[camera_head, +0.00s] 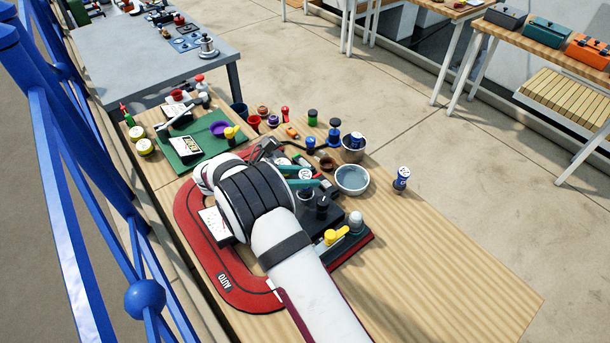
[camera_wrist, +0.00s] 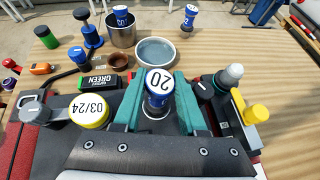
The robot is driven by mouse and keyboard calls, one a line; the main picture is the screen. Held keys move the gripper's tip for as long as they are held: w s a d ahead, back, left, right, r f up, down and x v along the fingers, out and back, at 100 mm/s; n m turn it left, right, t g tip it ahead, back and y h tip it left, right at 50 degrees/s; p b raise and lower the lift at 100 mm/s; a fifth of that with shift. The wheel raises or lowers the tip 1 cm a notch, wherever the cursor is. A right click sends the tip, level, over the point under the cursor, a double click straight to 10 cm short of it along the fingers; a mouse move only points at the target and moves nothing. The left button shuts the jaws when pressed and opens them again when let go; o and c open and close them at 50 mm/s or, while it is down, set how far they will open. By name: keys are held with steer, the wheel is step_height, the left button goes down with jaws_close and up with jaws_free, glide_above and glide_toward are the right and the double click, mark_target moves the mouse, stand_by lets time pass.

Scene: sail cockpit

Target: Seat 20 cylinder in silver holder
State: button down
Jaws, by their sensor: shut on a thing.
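The 20 cylinder (camera_wrist: 158,82), blue with a white top marked 20, is upright between the teal fingers of my gripper (camera_wrist: 157,98) in the wrist view. My gripper is shut on it. A pale, silvery ring (camera_wrist: 154,113) shows at the cylinder's lower end on the dark panel. I cannot tell whether the cylinder is inside it or just above it. In the head view the cylinder's white top (camera_head: 306,174) shows by my gripper (camera_head: 308,182), with its lower part hidden. A silver cup (camera_wrist: 121,33) behind holds another blue, white-topped cylinder (camera_wrist: 120,16).
A grey bowl (camera_head: 352,180) stands beyond the panel. Another blue cylinder (camera_head: 402,178) stands to its right. Near the gripper are a yellow-topped knob marked 03/24 (camera_wrist: 90,108), a grey-topped knob (camera_wrist: 229,77) and a yellow lever (camera_wrist: 256,114). The table's right part is clear.

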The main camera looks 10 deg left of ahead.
steer(key=shift+f, duration=0.6)
steer(key=c, duration=0.8)
jaws_free()
steer(key=shift+o, duration=0.2)
steer(key=v, duration=1.1)
steer(key=shift+s, duration=0.1)
